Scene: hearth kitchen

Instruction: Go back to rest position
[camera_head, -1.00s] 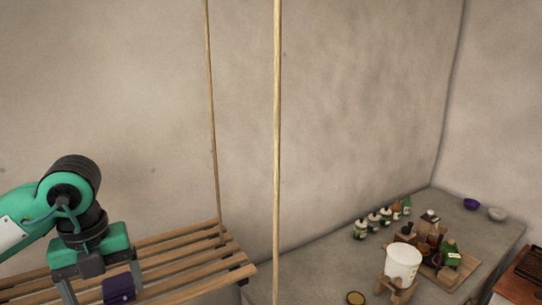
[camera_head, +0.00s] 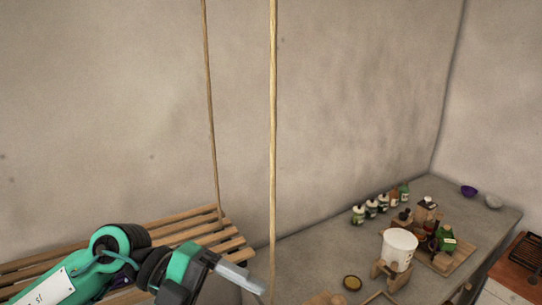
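My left arm comes in from the lower left, and my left gripper (camera_head: 240,277) points right, in front of the front edge of the slatted wooden shelf (camera_head: 215,228). I see one pale grey finger clearly; the other is hidden or overlaps it, so I cannot tell how far the fingers are apart. A bit of a dark purple thing (camera_head: 120,282) shows behind my arm, mostly hidden. My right gripper is not in view.
Two upright wooden poles (camera_head: 273,120) stand near the shelf. A grey counter (camera_head: 325,250) holds a white bucket (camera_head: 398,250) on a wooden stand, several small bottles and jars, a wooden board, a purple bowl (camera_head: 469,191) and a grey bowl (camera_head: 493,202).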

